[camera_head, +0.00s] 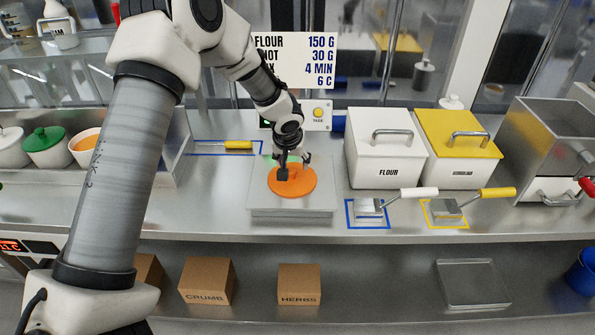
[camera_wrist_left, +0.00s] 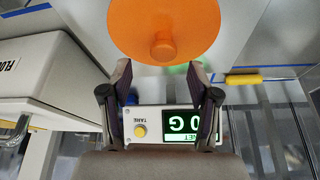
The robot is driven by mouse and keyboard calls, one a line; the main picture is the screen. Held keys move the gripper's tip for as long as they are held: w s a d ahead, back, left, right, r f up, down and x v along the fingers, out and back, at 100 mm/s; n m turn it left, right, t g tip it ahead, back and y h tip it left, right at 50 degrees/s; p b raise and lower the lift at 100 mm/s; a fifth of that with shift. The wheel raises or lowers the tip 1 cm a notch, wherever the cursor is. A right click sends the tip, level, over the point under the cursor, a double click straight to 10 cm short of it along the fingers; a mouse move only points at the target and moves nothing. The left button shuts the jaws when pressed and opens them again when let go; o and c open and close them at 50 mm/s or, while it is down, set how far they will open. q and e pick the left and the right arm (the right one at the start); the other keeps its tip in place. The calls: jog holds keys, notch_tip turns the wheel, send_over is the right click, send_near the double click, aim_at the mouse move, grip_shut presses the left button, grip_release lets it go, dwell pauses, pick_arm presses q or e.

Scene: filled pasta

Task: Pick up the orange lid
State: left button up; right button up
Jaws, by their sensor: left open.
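The orange lid (camera_head: 300,186) is a round disc lying over the square metal platform (camera_head: 262,208) in the middle of the counter. In the left wrist view the lid (camera_wrist_left: 190,25) fills the top middle, with its round orange knob (camera_wrist_left: 163,47) facing the camera. My left gripper (camera_head: 293,168) is at the far part of the lid, close above it in the head view. In the wrist view its two fingers (camera_wrist_left: 160,72) are apart, with nothing between their tips; the knob lies just beyond them. Contact with the lid cannot be told. My right gripper does not show.
A white flour bin (camera_head: 375,165) and a yellow-lidded bin (camera_head: 458,140) stand to the right. Two scoops lie in front, white-handled (camera_head: 405,193) and yellow-handled (camera_head: 490,194). A yellow-handled tool (camera_head: 238,145) lies left. The scale display (camera_wrist_left: 185,125) stands behind the platform.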

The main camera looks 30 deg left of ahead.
aim_at(292, 169)
pick_arm(q)
jog(key=shift+s+a+f+p, duration=0.25)
jog(key=shift+s+f+p, duration=0.3)
jog(key=shift+f+p, duration=0.25)
jog(key=w+f, duration=0.2)
jog(key=f, duration=0.1)
jog(key=shift+w+a, duration=0.1)
jog(key=shift+a, duration=0.1)
jog(key=shift+w+f, duration=0.2)
jog(key=shift+s, duration=0.1)
jog(key=shift+s+r, duration=0.2)
jog(key=shift+r, duration=0.05)
jog(key=c, duration=0.5)
jog(key=shift+s+r, duration=0.1)
jog(key=c, duration=0.5)
jog(key=shift+c, duration=0.6)
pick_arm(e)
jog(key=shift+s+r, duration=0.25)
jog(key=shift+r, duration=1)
